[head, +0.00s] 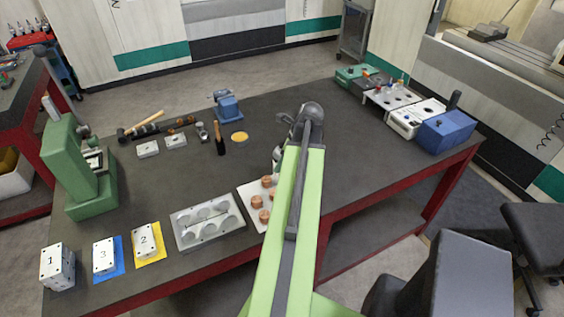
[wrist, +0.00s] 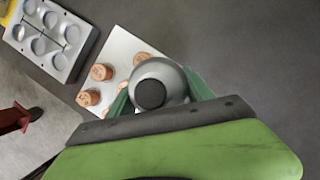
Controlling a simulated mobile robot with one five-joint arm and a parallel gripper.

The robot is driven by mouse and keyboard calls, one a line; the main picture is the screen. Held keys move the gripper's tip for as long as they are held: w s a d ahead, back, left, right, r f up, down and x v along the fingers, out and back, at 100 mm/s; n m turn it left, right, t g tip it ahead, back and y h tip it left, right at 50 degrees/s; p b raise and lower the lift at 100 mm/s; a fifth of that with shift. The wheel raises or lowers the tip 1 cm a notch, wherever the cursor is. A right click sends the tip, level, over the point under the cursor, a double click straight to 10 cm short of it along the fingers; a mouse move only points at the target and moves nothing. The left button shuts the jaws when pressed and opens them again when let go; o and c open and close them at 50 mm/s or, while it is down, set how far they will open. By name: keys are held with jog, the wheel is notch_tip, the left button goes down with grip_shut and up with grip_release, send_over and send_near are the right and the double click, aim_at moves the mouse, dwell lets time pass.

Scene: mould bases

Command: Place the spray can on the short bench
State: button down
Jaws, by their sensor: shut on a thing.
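In the wrist view my gripper (wrist: 160,95) has its green fingers on either side of a round grey thing with a black round end, which I take to be the spray can (wrist: 171,72), seen end-on. The gripper is shut on it. The can is over or beside the white plate with copper pieces, and I cannot tell how high it is. In the head view my arm hides most of the gripper and can. A dark-topped bench with red legs (head: 330,190) lies under the arm; I cannot tell whether it is the short bench.
A white plate (head: 247,194) with copper pieces and a grey mould tray (head: 208,224) stand near the front edge. Numbered blocks, a green press (head: 85,180) and a blue vise (head: 228,107) stand further left. Several boxes, including a blue one (head: 447,131), line the far right. Dark bench top between is bare.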

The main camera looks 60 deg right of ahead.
jog(key=shift+c, duration=2.1)
grip_release()
jog(key=shift+f, duration=0.1)
jog(key=p+v, duration=1.1)
jog(key=v, duration=0.1)
